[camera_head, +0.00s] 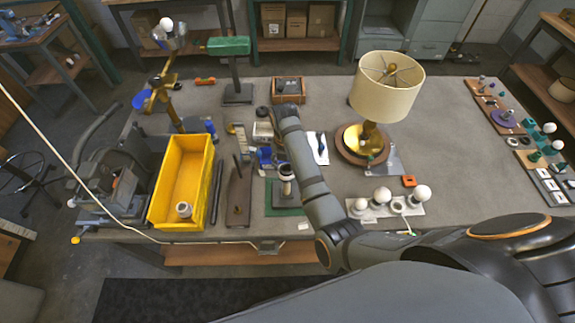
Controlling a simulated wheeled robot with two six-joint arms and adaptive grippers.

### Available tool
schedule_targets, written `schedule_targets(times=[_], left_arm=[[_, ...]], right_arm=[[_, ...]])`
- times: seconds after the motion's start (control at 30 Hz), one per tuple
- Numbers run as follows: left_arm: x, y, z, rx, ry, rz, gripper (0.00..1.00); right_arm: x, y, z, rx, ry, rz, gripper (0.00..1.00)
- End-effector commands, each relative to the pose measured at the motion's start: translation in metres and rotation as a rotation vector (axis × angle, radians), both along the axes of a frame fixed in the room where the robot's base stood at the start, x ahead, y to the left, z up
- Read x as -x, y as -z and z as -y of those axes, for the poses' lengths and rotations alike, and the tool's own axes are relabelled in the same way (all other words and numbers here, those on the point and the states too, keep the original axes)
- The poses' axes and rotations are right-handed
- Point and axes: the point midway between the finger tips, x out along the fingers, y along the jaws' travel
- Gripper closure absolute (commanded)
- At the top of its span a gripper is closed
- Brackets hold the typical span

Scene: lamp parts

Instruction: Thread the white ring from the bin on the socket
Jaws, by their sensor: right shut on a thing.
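The yellow bin (208,180) stands at the left of the table and holds a small white ring-like piece (183,209) near its front end. The socket (287,190) stands upright on a green base (274,208) at the front middle. A pale ring-shaped piece (286,171) shows at its top. My right arm reaches in from the right, and my right gripper (280,159) is just above the socket, shut on what looks like this pale ring. My forearm partly hides the fingers, so I cannot tell whether the ring is around the socket or just above it. My left gripper is not in view.
A lamp with a cream shade (386,86) stands right of my forearm. White bulbs on a white holder (397,204) lie in front of it. A dark wooden piece (238,195) stands between bin and socket. The table's right middle is clear.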

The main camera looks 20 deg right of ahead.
Motion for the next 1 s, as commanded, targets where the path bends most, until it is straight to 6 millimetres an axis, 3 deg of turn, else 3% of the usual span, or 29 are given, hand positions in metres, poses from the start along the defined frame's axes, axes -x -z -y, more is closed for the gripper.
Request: schedule_targets(times=[0.03,0.1,1.0], left_arm=[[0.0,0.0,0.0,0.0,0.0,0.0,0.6],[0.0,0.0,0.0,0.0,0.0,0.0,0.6],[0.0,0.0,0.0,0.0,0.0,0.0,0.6]], right_arm=[[0.0,0.0,0.0,0.0,0.0,0.0,0.73],[0.0,0.0,0.0,0.0,0.001,0.0,0.82],[0.0,-0.016,0.0,0.0,0.002,0.0,0.82]])
